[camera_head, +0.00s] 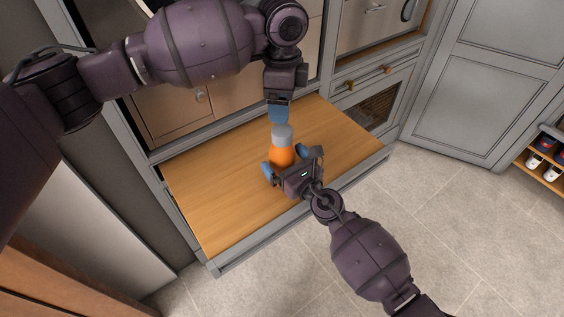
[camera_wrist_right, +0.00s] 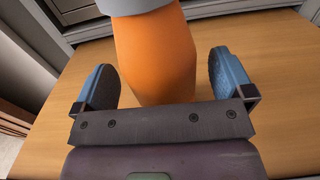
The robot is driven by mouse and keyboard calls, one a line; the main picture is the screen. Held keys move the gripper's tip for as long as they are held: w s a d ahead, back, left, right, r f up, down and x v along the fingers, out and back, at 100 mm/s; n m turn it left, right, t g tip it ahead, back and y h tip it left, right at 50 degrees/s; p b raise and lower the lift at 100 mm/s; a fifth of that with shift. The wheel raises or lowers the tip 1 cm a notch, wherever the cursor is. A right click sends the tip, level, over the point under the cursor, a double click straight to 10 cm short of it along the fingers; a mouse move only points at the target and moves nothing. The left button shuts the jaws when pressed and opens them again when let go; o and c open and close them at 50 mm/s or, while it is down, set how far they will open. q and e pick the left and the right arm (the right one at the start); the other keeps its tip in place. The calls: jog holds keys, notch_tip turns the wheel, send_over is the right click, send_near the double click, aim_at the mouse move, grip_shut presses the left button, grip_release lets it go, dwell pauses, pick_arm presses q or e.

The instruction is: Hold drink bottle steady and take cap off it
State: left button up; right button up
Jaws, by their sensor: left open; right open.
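The drink bottle (camera_head: 281,156) is orange and stands upright on the wooden bench top. Its grey cap (camera_head: 282,133) is on its top. My left gripper (camera_head: 278,112) points down just above the cap; its blue fingers look close to the cap, and I cannot tell whether they touch it. My right gripper (camera_head: 284,163) is low at the bottle, its blue fingers open on either side. In the right wrist view the bottle (camera_wrist_right: 155,58) stands between the open fingers, with gaps at both sides, and the lower edge of the cap (camera_wrist_right: 140,5) shows at the top.
The wooden bench top (camera_head: 215,205) is clear around the bottle. Grey cabinets with drawers (camera_head: 372,80) stand behind it. Tiled floor (camera_head: 430,220) lies in front.

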jog(key=shift+w+a, duration=0.25)
jog(key=shift+w, duration=0.15)
jog(key=shift+c, duration=0.5)
